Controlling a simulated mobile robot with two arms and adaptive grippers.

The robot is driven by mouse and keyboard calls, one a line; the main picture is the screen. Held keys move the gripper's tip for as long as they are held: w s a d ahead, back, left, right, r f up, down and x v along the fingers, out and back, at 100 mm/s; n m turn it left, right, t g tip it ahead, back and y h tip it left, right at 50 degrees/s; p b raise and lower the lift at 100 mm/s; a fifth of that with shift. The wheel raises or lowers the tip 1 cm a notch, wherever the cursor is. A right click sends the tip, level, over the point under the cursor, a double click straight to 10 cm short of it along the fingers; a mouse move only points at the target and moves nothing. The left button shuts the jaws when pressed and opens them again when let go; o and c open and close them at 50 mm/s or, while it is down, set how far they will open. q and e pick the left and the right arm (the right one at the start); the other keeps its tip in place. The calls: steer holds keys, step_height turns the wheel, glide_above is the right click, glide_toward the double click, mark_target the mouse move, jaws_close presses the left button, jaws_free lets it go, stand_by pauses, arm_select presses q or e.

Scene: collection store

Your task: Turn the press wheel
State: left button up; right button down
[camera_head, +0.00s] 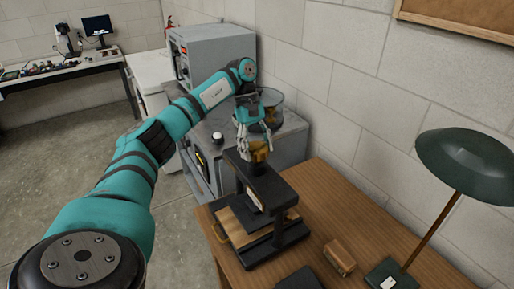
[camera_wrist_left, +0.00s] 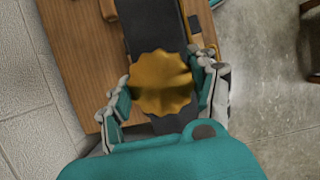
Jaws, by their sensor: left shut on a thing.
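The press (camera_head: 262,207) is a black frame standing on the wooden table. Its brass-coloured wheel (camera_head: 259,150) sits on top, and in the left wrist view the wheel (camera_wrist_left: 163,84) shows a scalloped rim. My left gripper (camera_head: 256,142) reaches down onto the wheel from above. In the left wrist view its two fingers lie on opposite sides of the wheel, shut on it. A pale sheet shows inside the press frame. My right gripper is in neither view.
A green desk lamp (camera_head: 463,165) and a wooden brush-like block (camera_head: 340,256) are to the right on the table (camera_head: 374,228). A dark flat item (camera_head: 300,279) lies at the front. A grey cabinet with a glass vessel (camera_head: 270,101) stands behind, near the wall.

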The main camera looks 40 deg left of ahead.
arm_select(q)
steer(key=shift+m, duration=0.5)
steer(key=o, duration=1.2)
steer(key=shift+w+a+r, duration=0.1)
steer(key=shift+r, duration=0.1)
steer(key=v, duration=1.1)
steer(key=shift+w+r, duration=0.2)
steer(key=shift+r, duration=0.1)
